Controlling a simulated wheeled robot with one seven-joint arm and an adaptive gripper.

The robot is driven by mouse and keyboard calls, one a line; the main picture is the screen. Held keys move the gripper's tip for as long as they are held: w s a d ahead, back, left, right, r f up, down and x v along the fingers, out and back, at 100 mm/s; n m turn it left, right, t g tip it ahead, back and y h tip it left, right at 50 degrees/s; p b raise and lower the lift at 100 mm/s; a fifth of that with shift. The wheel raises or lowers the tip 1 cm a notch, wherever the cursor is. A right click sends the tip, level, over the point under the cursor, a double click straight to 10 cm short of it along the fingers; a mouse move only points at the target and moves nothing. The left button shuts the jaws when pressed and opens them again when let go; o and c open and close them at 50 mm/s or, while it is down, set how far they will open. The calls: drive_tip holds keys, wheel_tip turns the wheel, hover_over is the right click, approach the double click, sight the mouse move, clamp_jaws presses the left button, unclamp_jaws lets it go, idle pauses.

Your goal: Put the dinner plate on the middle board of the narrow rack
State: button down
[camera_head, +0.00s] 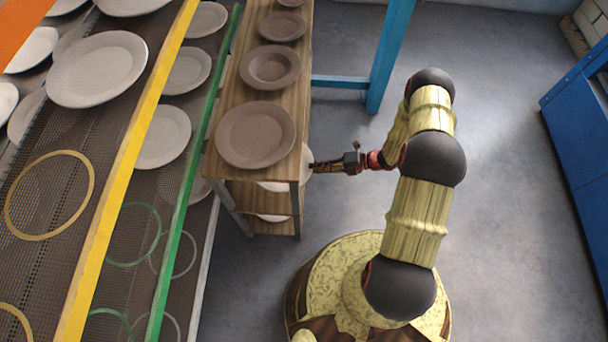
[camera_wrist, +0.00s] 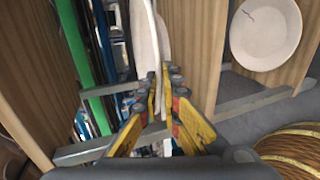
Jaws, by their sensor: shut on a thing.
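The dinner plate (camera_head: 305,163) is pale off-white. In the head view it shows partly beside and below the top board of the narrow rack (camera_head: 223,190), at the rack's right side. My gripper (camera_head: 318,166) is shut on its rim from the right. In the wrist view the plate (camera_wrist: 147,45) appears nearly edge-on between the yellow fingers (camera_wrist: 160,90), in the gap between two wooden boards. The middle board (camera_wrist: 192,50) is beside it there. I cannot tell whether the plate touches the board. The top board hides much of the lower levels in the head view.
Several brown plates (camera_head: 256,134) stand on the rack's top board. A cracked pale plate (camera_wrist: 265,30) lies on a lower board. At left is a slanted multi-level dryer with plates and yellow and green rails (camera_head: 130,170). A blue post (camera_head: 388,60) stands behind.

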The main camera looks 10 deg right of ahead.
wheel_tip(320, 180, down, 7)
drive_tip(key=b, duration=0.2)
drive_tip(key=c, duration=2)
unclamp_jaws()
drive_tip(key=shift+c, duration=0.2)
drive_tip(key=shift+o, duration=0.2)
drive_tip(key=shift+d+r, duration=0.1)
